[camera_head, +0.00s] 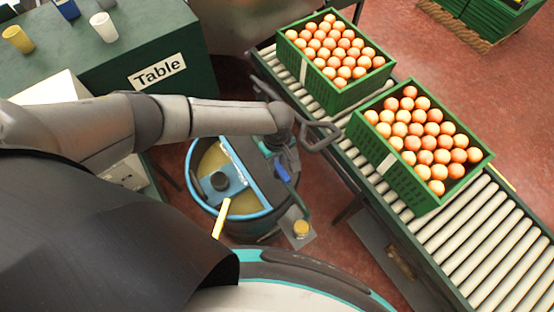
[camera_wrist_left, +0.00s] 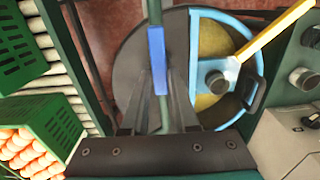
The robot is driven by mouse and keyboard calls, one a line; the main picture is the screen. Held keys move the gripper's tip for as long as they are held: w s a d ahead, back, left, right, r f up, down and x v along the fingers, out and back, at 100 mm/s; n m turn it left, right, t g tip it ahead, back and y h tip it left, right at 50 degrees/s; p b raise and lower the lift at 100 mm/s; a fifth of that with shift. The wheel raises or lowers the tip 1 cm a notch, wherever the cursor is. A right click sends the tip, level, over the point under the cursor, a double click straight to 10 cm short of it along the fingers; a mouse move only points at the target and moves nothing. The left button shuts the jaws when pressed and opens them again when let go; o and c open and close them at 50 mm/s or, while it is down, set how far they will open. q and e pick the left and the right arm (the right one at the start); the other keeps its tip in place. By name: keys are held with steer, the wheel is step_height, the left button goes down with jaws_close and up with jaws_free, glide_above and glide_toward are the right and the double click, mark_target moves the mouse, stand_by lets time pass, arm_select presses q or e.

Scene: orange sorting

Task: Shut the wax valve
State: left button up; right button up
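The wax valve has a blue lever grip (camera_head: 282,170) on a green pipe above the dark-lidded half of a round wax drum (camera_head: 191,185). The blue grip (camera_wrist_left: 157,50) also shows in the left wrist view, lying upright in the picture. My left gripper (camera_wrist_left: 160,78) has its two dark fingers apart, one on each side of the lever line. I cannot tell whether they touch it. My right gripper is not in view.
A roller conveyor (camera_head: 480,235) on the right carries two green crates (camera_head: 330,99) of oranges. A green table (camera_head: 115,60) with several cups stands at the back left. A yellow-handled tool (camera_head: 222,218) slants over the drum's open half, and a small yellow-capped item (camera_head: 301,228) is beside the drum.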

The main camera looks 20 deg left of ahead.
arm_select(q)
jaws_close()
stand_by(0.3)
steer(key=m+p, duration=0.2)
steer(key=p, duration=0.1)
steer(key=shift+d+r, duration=0.1)
steer(key=shift+m+p, duration=0.6)
steer(key=shift+m, duration=0.5)
steer(key=m, duration=0.2)
steer(key=shift+w+d+m, duration=0.1)
steer(key=shift+m, duration=0.2)
steer(key=m, duration=0.4)
steer(key=shift+d+m+p, duration=0.15)
steer(key=shift+m+p, duration=0.15)
steer(key=m, duration=0.6)
steer(key=shift+d, duration=0.25)
steer(key=shift+m, duration=0.4)
